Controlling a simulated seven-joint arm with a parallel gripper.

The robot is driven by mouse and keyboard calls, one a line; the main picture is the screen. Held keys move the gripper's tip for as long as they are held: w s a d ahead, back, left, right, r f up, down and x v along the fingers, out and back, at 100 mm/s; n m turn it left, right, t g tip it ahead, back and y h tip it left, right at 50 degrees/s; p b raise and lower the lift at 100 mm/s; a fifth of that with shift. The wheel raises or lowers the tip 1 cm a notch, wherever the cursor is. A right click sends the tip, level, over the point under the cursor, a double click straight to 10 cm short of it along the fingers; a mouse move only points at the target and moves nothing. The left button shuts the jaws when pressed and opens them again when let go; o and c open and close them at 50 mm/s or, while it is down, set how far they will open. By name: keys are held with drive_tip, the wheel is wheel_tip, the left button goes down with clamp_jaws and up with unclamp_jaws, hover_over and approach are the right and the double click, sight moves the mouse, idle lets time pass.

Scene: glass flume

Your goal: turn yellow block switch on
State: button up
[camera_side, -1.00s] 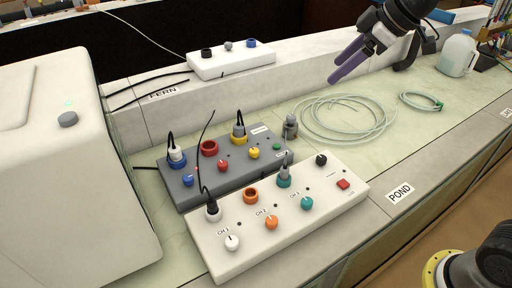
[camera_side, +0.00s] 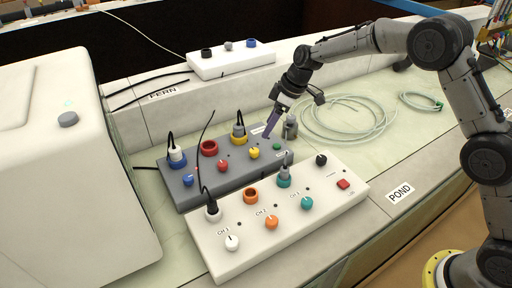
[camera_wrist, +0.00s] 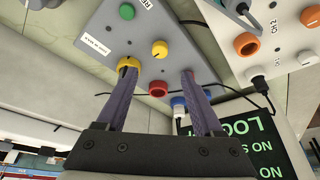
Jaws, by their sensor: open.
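The yellow knob (camera_side: 253,153) sits on the grey control box (camera_side: 215,184), in front of a yellow ring socket (camera_side: 239,140) with a plug in it. In the wrist view, the yellow knob (camera_wrist: 160,49) lies just beyond the fingertips, between them sideways. My gripper (camera_side: 268,135) is over the back right part of the grey box. It is open with nothing between its purple fingers (camera_wrist: 158,76). Whether a fingertip touches the box or the yellow plug is unclear. The knob's setting is too small to read.
A white control box (camera_side: 335,187) with orange and teal knobs stands in front. A grey bottle-like item (camera_side: 290,127) stands close to my gripper. Red (camera_side: 222,165) and blue (camera_side: 188,180) knobs share the grey box. Black cables rise from the plugs. Coiled tubing (camera_side: 345,120) lies behind right.

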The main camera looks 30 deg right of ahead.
sight(254, 150)
drive_tip(key=x, duration=1.1)
drive_tip(key=shift+r, duration=0.1)
clamp_jaws()
